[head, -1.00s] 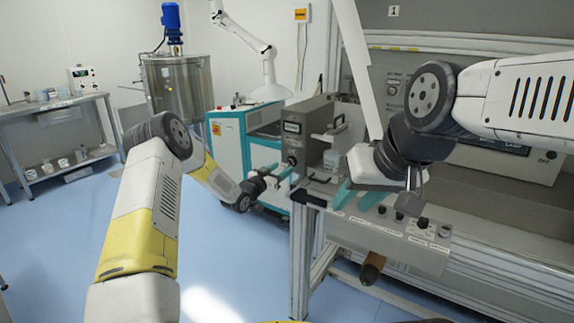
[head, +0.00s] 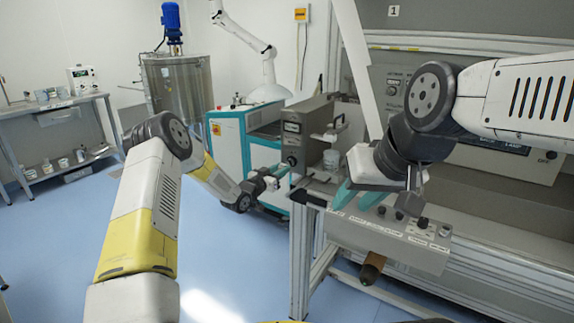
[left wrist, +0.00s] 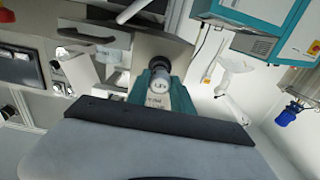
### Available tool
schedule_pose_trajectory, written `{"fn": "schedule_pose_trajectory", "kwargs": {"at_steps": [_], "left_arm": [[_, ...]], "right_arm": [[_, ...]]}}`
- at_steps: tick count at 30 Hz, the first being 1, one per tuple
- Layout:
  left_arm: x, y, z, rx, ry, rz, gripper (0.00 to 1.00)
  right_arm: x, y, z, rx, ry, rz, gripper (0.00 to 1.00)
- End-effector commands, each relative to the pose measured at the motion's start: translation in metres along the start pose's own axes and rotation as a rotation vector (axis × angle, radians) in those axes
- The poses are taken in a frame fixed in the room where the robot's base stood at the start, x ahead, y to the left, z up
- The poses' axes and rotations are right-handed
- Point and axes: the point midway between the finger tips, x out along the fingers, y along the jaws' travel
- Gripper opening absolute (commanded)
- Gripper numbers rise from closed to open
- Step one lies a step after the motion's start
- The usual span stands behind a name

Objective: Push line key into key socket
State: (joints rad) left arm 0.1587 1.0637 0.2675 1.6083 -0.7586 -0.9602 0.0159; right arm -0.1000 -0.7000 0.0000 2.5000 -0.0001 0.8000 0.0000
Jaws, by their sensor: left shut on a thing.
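My left gripper (head: 282,171) is shut on a small pale piece, which I take to be the line key (left wrist: 160,84). In the left wrist view the key is a round grey-white head between the teal fingers. A dark round fitting (left wrist: 160,63), likely the key socket, is directly beyond it; I cannot tell whether they touch. In the head view a dark round fitting (head: 292,160) is on the front of a grey box, just beyond the left fingertips. My right gripper (head: 356,196) has its teal fingers apart and empty over a grey control panel.
The grey control panel (head: 385,238) has several knobs on top and a brown-tipped part (head: 372,268) below. A white and teal cabinet (head: 228,150) stands behind the left arm. A steel tank (head: 178,85) and shelf table (head: 60,105) are farther back. The blue floor at left is clear.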

Motion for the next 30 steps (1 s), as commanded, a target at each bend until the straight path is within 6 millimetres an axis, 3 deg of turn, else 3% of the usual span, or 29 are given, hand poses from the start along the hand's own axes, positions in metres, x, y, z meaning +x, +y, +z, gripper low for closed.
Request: {"fn": "schedule_pose_trajectory", "kwargs": {"at_steps": [30], "left_arm": [[-0.048,0.0,0.0,0.0,0.0,0.0,0.0]], "right_arm": [[0.0,0.0,0.0,0.0,0.0,0.0,0.36]]}}
